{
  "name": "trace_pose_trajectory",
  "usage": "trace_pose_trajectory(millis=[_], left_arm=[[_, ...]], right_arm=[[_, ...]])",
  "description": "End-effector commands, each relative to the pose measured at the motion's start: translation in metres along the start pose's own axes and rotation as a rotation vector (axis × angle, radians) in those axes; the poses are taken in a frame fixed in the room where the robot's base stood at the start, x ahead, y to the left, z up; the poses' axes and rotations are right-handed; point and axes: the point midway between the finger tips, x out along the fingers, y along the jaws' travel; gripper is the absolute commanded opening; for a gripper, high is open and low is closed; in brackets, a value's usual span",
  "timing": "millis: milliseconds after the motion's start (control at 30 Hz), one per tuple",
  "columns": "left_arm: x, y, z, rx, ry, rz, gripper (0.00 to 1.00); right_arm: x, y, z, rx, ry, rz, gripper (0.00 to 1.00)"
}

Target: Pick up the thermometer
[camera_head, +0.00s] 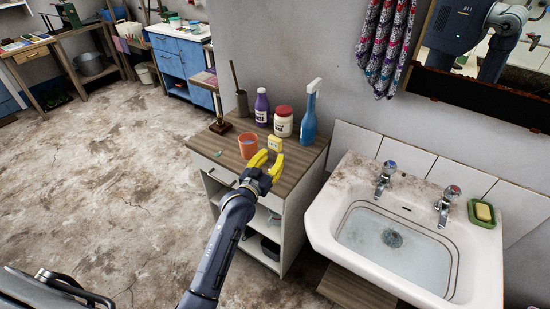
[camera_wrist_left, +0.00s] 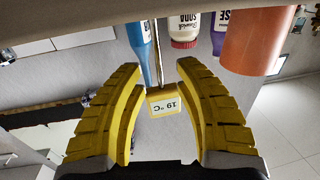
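The thermometer (camera_head: 274,144) is a small yellow block on the wooden cabinet top, in front of the jars and bottles. In the left wrist view the thermometer (camera_wrist_left: 163,103) shows a white display reading 19 °C, upside down, with a thin metal rod at it. My left gripper (camera_head: 270,158) has yellow fingers and is open at the near edge of the cabinet top, close to the thermometer. In the left wrist view the fingers of my left gripper (camera_wrist_left: 160,70) stand on both sides of the thermometer, with gaps. My right gripper is not in view.
An orange cup (camera_head: 248,145) stands close left of the thermometer. A blue spray bottle (camera_head: 309,115), a white jar with a red lid (camera_head: 283,122) and a purple bottle (camera_head: 262,107) stand behind. A washbasin (camera_head: 330,215) is to the right of the cabinet (camera_head: 212,157).

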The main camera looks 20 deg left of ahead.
Motion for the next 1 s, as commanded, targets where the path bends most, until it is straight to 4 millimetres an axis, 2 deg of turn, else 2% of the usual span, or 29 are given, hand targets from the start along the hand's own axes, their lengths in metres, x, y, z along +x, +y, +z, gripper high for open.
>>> trace_pose_trajectory(millis=[200,500,533,833,1000], left_arm=[[0.021,0.0,0.0,-0.002,0.0,0.0,0.33],[0.024,0.0,0.001,-0.001,-0.001,0.0,0.33],[0.024,0.0,0.0,-0.001,-0.001,0.0,0.36],[0.023,0.0,0.0,-0.001,-0.001,0.0,0.01],[0.023,0.0,0.0,0.0,-0.001,0.0,0.0]], right_arm=[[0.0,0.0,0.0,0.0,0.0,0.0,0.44],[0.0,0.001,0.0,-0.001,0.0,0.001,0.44],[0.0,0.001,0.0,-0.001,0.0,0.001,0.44],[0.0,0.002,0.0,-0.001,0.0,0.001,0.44],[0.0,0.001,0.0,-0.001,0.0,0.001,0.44]])
